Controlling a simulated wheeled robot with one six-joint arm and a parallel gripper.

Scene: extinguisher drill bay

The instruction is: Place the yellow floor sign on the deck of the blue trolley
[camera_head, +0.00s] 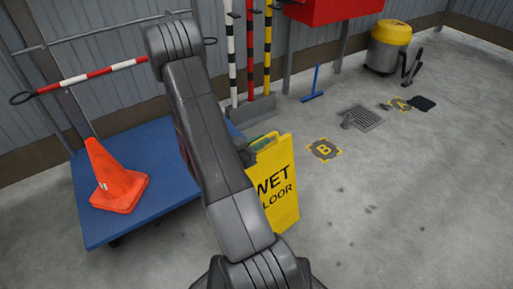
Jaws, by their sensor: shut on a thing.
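The yellow floor sign (284,205), lettered "WET FLOOR", is upright just right of the blue trolley (95,223). My arm hides its left part. My gripper (262,143) is shut on the sign's top edge; its fingers are mostly hidden behind my arm. I cannot tell whether the sign's lower edge touches the floor. The trolley's flat deck is at the left, with its right part behind my arm. An orange cone (117,180) stands on the deck's left side.
A red-and-white bar (92,76) crosses above the trolley's back. Striped posts (249,60) stand behind the trolley, below and left of a red cabinet (325,8). Deck right of the cone looks clear.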

